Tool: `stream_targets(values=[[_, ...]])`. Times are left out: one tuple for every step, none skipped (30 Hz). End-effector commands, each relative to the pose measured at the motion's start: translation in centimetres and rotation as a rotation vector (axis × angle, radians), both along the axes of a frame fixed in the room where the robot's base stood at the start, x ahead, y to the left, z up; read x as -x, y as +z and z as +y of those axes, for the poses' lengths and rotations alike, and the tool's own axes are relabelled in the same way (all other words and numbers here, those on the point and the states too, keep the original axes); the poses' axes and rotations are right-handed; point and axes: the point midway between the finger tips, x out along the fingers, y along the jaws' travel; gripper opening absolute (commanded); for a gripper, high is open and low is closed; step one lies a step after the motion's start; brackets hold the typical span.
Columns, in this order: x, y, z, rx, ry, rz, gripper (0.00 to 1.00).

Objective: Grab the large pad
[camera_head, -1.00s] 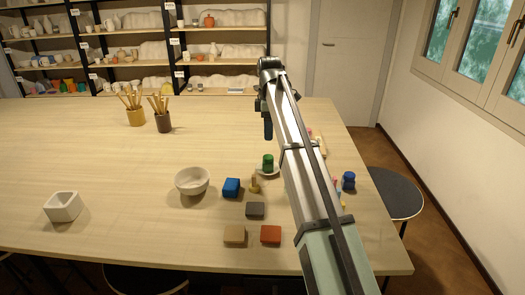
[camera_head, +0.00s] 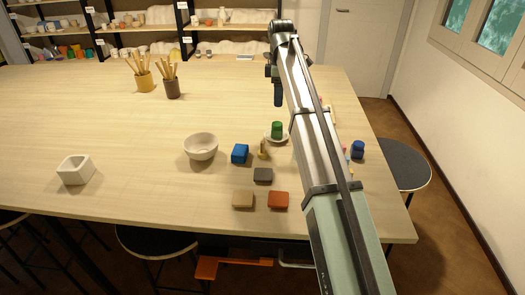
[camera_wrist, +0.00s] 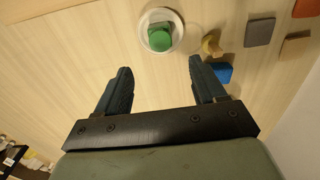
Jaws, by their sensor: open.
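Three flat, block-like pads lie on the table: a grey one (camera_head: 263,175), a tan one (camera_head: 243,199) and a red-orange one (camera_head: 278,200). They look close in size, so I cannot tell which is the large pad. In the wrist view the grey pad (camera_wrist: 259,31), the tan pad (camera_wrist: 296,47) and the red-orange pad (camera_wrist: 306,8) sit at the upper right. My gripper (camera_wrist: 160,66) is open and empty, above the table and apart from the pads. In the head view my gripper (camera_head: 277,92) is farther back than the pads.
A blue jar (camera_head: 358,150) stands right of my arm. The left table is mostly clear.

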Motion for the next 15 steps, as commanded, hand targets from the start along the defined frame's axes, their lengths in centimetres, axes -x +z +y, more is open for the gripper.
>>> stream_targets(values=[[0.0,0.0,0.0,0.000,0.000,0.000,0.70],[0.0,0.0,0.0,0.000,0.000,0.000,0.67],[0.0,0.0,0.0,0.000,0.000,0.000,0.64],[0.0,0.0,0.0,0.000,0.000,0.000,0.64],[0.0,0.0,0.0,0.000,0.000,0.000,0.64],[0.0,0.0,0.0,0.000,0.000,0.000,0.64],[0.0,0.0,0.0,0.000,0.000,0.000,0.64],[0.0,0.0,0.0,0.000,0.000,0.000,0.64],[0.0,0.0,0.0,0.000,0.000,0.000,0.64],[0.1,0.0,0.0,0.000,0.000,0.000,0.64],[0.2,0.0,0.1,0.000,0.000,0.000,0.64],[0.6,-0.1,0.2,0.000,0.001,0.000,0.64],[1.0,-0.1,0.4,0.000,0.001,0.000,0.64],[1.5,-0.1,0.6,0.000,0.002,0.000,0.64],[2.3,-0.2,0.9,0.000,0.002,0.000,0.64]])
